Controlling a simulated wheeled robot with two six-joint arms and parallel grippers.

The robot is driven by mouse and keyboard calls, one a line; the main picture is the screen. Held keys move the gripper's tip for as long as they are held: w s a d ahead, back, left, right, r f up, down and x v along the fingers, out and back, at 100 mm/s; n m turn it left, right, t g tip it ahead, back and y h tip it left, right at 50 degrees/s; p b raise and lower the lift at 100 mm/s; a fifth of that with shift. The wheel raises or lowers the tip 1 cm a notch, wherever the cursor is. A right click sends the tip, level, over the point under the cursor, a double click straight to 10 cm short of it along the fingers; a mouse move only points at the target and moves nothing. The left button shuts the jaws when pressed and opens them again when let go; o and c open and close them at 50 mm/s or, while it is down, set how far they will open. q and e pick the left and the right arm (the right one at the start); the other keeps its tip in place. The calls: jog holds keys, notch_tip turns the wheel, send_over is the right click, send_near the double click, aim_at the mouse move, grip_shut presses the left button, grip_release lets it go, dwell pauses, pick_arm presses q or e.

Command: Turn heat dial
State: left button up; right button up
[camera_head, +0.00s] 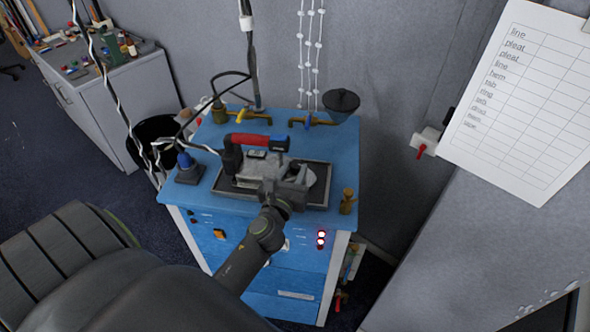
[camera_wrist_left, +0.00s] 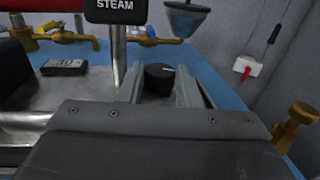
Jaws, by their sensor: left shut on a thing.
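A round black heat dial (camera_wrist_left: 160,77) with a pale pointer mark shows in the left wrist view, between the two grey fingers of my left gripper (camera_wrist_left: 163,84). The gripper is shut on the dial. In the head view my left gripper (camera_head: 297,178) reaches over the iron's right part and covers the dial. The steam iron (camera_head: 250,155), with a red and black handle, rests in a dark tray (camera_head: 318,198) on the blue cabinet. A black "STEAM" block (camera_wrist_left: 115,9) is at the top of the left wrist view. My right gripper is in neither view.
Brass taps (camera_head: 312,121) and a dark funnel cup (camera_head: 341,100) stand at the cabinet's back. A brass knob fitting (camera_head: 347,201) is at its right edge. A blue-topped bottle (camera_head: 187,168) stands on the left. Cables hang behind. A red wall switch (camera_head: 421,150) is to the right.

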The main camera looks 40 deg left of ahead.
pick_arm(q)
jog(key=shift+a+m+h, duration=0.15)
jog(key=shift+m+h, duration=0.55)
jog(key=shift+h, duration=0.2)
jog(key=shift+t+h, duration=0.3)
jog(key=shift+h, duration=0.1)
jog(key=shift+a+m+h, duration=0.15)
jog(key=shift+m+h, duration=0.55)
jog(key=shift+h, duration=0.1)
jog(key=o, duration=0.7)
jog(key=shift+f, duration=0.1)
jog(key=shift+n+y, duration=0.4)
jog(key=shift+y, duration=0.2)
